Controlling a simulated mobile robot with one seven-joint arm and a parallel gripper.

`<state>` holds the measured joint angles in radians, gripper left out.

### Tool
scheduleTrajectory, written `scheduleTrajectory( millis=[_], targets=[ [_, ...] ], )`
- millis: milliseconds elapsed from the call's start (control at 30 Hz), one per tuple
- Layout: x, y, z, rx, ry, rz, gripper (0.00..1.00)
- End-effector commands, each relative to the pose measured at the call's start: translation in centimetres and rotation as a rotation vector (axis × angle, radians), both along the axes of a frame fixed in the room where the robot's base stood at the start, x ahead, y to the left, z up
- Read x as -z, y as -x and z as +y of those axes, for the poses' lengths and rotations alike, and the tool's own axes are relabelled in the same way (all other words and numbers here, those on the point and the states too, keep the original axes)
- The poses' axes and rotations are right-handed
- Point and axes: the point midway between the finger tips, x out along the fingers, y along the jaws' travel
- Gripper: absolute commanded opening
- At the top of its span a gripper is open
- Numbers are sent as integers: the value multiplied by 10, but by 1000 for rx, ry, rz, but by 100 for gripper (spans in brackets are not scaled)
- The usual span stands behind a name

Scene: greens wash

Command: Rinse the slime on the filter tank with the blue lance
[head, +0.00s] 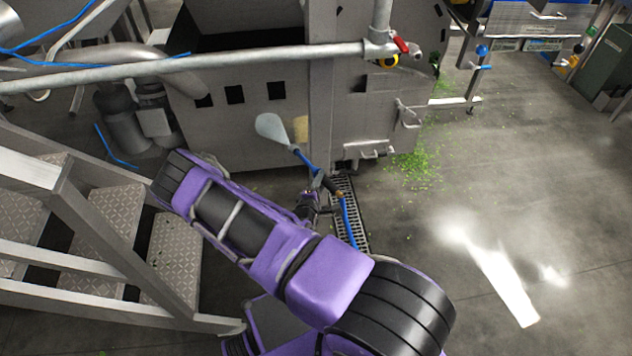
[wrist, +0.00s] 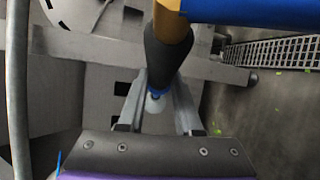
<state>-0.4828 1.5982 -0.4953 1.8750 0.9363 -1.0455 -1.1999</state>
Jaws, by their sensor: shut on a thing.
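The blue lance (head: 306,160) points up and left at the grey filter tank (head: 225,125). A pale water fan (head: 271,128) leaves its tip and spreads in front of the tank's wall. A tan patch (head: 301,129), which looks like the slime, shows just right of the fan, beside the upright post. I cannot tell whether the water touches it. My gripper (head: 308,204) is shut on the lance, partly hidden behind my arm. In the wrist view my gripper's fingers (wrist: 158,112) stand either side of the lance's dark grip (wrist: 168,58); its tip is hidden there.
A metal stair (head: 105,215) with railings stands at the left. A grey pipe rail (head: 210,62) crosses in front of the tank. A blue hose (head: 349,220) hangs from the lance over a floor drain grate (head: 358,235).

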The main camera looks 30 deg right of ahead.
Motion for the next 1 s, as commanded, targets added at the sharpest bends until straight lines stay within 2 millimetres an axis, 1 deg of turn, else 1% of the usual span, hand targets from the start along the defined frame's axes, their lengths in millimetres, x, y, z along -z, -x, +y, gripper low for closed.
scheduleTrajectory(
  millis=[1000],
  targets=[
    [-1,15,-49,0,1,-3,0]
  ],
)
